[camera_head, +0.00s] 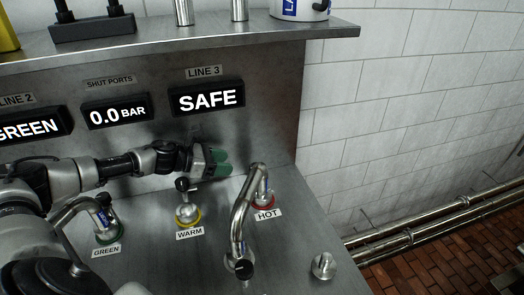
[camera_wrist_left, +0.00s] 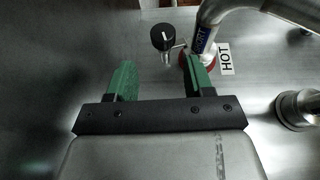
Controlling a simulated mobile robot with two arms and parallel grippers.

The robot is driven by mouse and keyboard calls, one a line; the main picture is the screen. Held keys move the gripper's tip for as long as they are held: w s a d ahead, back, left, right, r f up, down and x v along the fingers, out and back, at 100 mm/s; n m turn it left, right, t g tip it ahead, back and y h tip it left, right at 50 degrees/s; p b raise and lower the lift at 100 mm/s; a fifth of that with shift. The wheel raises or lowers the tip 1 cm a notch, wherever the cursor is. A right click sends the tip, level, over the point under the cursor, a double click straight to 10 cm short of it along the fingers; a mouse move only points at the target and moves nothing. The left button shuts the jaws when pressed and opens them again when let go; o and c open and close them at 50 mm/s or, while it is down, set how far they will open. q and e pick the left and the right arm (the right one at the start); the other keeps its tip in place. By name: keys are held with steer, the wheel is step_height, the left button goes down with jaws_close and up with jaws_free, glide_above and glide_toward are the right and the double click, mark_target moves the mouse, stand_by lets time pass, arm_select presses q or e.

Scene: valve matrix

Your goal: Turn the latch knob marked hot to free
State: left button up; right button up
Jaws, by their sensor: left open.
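The HOT label (camera_head: 267,214) sits by a red ring (camera_head: 263,205) at the foot of a bent steel pipe (camera_head: 240,215) on the panel. In the left wrist view a black knob with a white mark (camera_wrist_left: 163,37) stands beside the red ring and the HOT label (camera_wrist_left: 226,58). I cannot tell this knob apart behind the pipe in the head view. My left gripper (camera_head: 217,161), with green fingers, is left of and above the HOT fitting. It is open and empty, and the knob shows beyond its fingertips (camera_wrist_left: 160,72). My right gripper is not in view.
The WARM fitting (camera_head: 187,213) has a yellow ring below my left arm. The GREEN fitting (camera_head: 108,236) has its own bent pipe. A display reads SAFE (camera_head: 207,97). A short steel stub (camera_head: 323,265) stands at the lower right.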

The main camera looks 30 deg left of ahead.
arm_select(q)
steer(key=shift+p+x, duration=1.65)
steer(key=shift+x, duration=3.25)
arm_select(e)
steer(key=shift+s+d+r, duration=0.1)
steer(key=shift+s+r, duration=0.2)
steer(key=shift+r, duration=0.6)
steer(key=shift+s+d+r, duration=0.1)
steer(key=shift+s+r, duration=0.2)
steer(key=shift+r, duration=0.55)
arm_select(q)
steer(key=shift+s+d+f, duration=0.1)
steer(key=shift+s, duration=0.05)
steer(key=c, duration=0.6)
steer(key=shift+s+d+n+t+y+p, duration=0.15)
steer(key=shift+n+t+y+p, duration=0.45)
steer(key=shift+n+y+p, duration=0.45)
steer(key=shift+c, duration=0.2)
steer(key=shift+n+t+y, duration=0.3)
steer(key=shift+n+y, duration=0.15)
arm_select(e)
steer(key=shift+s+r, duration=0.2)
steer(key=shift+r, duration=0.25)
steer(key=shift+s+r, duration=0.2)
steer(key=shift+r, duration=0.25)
arm_select(q)
steer(key=o, duration=0.6)
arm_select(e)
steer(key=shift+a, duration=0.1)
